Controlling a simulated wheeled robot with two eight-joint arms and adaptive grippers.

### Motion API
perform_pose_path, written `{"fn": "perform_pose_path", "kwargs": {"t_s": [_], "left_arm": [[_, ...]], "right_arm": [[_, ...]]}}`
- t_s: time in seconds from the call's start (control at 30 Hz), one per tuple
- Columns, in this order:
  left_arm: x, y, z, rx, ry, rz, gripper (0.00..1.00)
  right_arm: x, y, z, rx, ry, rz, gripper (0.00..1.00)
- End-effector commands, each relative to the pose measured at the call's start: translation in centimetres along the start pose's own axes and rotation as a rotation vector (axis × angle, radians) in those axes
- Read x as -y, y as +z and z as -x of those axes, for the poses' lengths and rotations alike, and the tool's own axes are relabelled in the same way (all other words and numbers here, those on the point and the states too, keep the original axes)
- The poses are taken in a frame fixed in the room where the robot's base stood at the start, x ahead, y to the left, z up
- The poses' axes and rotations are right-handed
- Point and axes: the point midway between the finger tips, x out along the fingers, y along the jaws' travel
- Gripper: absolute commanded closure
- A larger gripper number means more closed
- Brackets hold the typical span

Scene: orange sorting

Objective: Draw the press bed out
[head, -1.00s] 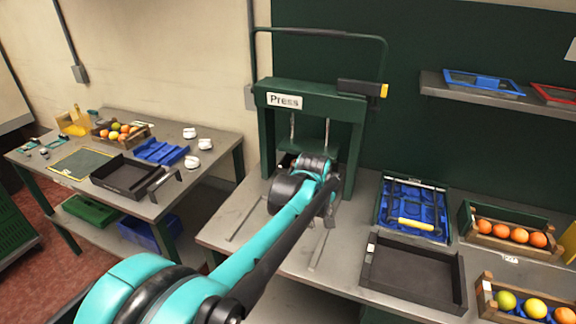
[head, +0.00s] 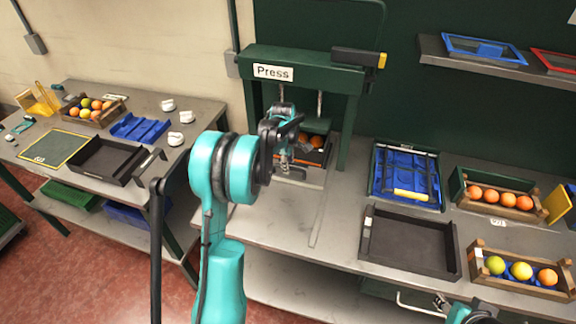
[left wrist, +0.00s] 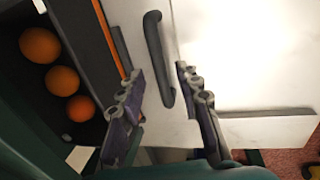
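The green press (head: 305,58) stands on the right-hand table. Its dark press bed (head: 318,158) shows between the posts with oranges in it. The left wrist view shows the bed's orange-edged wall (left wrist: 110,45) and a row of oranges (left wrist: 51,64). A dark bar handle (left wrist: 155,48) lies beyond that wall. My left gripper (head: 285,168) points down at the front of the bed. In the left wrist view its fingers (left wrist: 160,72) are apart, with the handle in the gap between them. My right gripper is only partly in view at the bottom right; its fingers are unclear.
To the right are a black tray (head: 365,250), a blue insert (head: 380,180) with a yellow-handled tool, and two fruit crates (head: 490,268). The table front of the press is mostly clear. A second table (head: 165,102) stands left.

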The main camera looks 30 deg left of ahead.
Motion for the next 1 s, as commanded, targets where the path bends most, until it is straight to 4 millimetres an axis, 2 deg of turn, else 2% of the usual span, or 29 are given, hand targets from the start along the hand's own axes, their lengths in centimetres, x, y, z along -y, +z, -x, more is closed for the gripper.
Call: {"fn": "perform_pose_path", "kwargs": {"t_s": [0.1, 0.37, 0.47, 0.5, 0.53, 0.83, 1.0], "left_arm": [[0.0, 0.0, -0.8, 0.0, 0.0, -0.001, 0.66], [0.0, 0.0, -1.0, 0.0, 0.0, -0.001, 0.66], [0.0, 0.0, -0.9, 0.0, 0.0, -0.001, 0.87], [0.0, 0.0, -0.9, 0.0, 0.0, -0.001, 0.97], [0.0, 0.0, -0.9, 0.0, 0.0, -0.001, 1.0], [0.3, 0.0, -0.9, 0.0, 0.0, -0.001, 1.0], [1.9, 0.0, -0.6, 0.0, -0.001, -0.001, 1.0]], "right_arm": [[0.0, 0.1, -0.2, 0.0, 0.0, 0.0, 0.6], [0.0, 0.1, -0.1, 0.0, 0.0, 0.0, 0.6], [0.0, 0.1, -0.1, 0.0, 0.0, 0.0, 0.6], [0.0, 0.1, -0.1, 0.0, 0.0, 0.0, 0.6], [0.0, 0.1, -0.1, 0.0, 0.0, 0.0, 0.6], [0.0, 0.1, -0.2, 0.0, 0.0, 0.0, 0.6], [0.0, 0.2, -0.3, 0.0, 0.0, 0.0, 0.6]]}}
